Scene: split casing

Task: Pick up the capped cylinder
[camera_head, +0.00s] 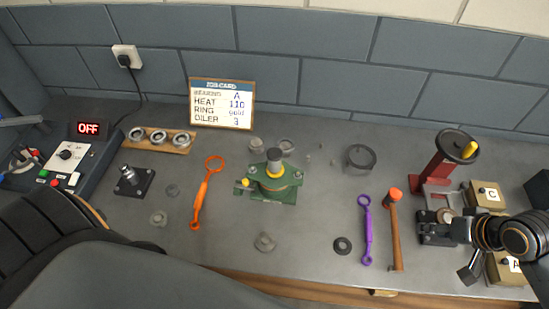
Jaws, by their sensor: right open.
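No thing stands out for certain as the capped cylinder. An upright shaft with a dark top (274,156) stands in the green casing (270,190) at the middle of the bench. A yellow cylinder (469,150) leans in the dark dish (451,146) on a red stand at the right. My right gripper (466,249) is open at the lower right, near the front edge and the boxes. It is apart from the green casing, and I see nothing held in it. My left arm fills the lower left corner, and its gripper does not show.
An orange wrench (201,198), a purple wrench (366,232) and a hammer (395,235) lie on the bench. A wooden rack (182,146) of rings, a switch box (68,154) reading OFF and a job card (221,104) stand behind. Boxes marked C (485,197) and A (505,265) crowd the right.

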